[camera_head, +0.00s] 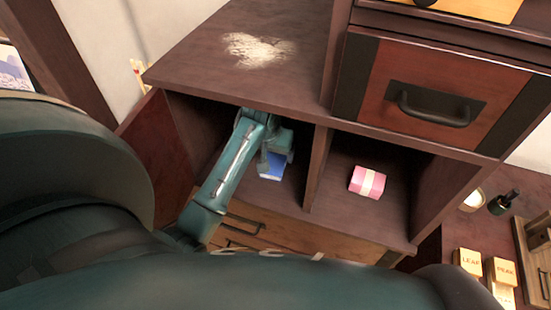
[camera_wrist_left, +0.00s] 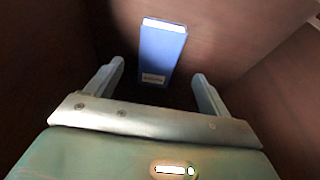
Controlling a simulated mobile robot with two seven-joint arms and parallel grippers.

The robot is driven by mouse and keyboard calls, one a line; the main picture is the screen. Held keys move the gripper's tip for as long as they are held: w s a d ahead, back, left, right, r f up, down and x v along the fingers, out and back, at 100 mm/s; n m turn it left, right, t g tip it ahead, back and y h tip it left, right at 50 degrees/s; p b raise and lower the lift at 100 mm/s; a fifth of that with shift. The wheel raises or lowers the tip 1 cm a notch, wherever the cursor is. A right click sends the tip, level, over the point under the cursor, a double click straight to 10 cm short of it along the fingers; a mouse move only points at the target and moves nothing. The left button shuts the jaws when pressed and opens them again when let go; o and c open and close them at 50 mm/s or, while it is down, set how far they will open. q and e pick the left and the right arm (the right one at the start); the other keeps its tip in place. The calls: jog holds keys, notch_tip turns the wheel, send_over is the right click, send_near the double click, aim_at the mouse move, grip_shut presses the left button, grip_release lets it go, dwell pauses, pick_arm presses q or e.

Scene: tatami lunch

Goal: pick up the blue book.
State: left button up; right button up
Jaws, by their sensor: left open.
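The blue book (camera_wrist_left: 161,52) stands upright inside the dark wooden left compartment, seen in the left wrist view with its pale page edge on top. In the head view only a small blue part of the book (camera_head: 271,167) shows below my left gripper (camera_head: 275,150). My left gripper also shows in the left wrist view (camera_wrist_left: 158,85). Its two fingers are apart, one to either side of the book's lower end in the picture, with nothing held between them. Whether the fingertips reach beside the book I cannot tell. My right gripper is not in view.
A divider (camera_head: 317,168) separates this compartment from the right one, where a pink bundle with a pale band (camera_head: 367,182) lies. The cabinet top (camera_head: 240,75) is just above my left arm. A drawer (camera_head: 435,100) is at upper right; small labelled blocks (camera_head: 468,262) are at lower right.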

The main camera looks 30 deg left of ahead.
aim_at(275, 157)
pick_arm(q)
jog(key=shift+w+a+r, duration=0.15)
jog(key=shift+w+r, duration=0.05)
jog(key=shift+w, duration=0.4)
jog(key=shift+w+f, duration=0.1)
jog(key=shift+w, duration=0.15)
jog(key=shift+x, duration=3.6)
jog(key=shift+a, duration=0.1)
jog(key=c, duration=1.1)
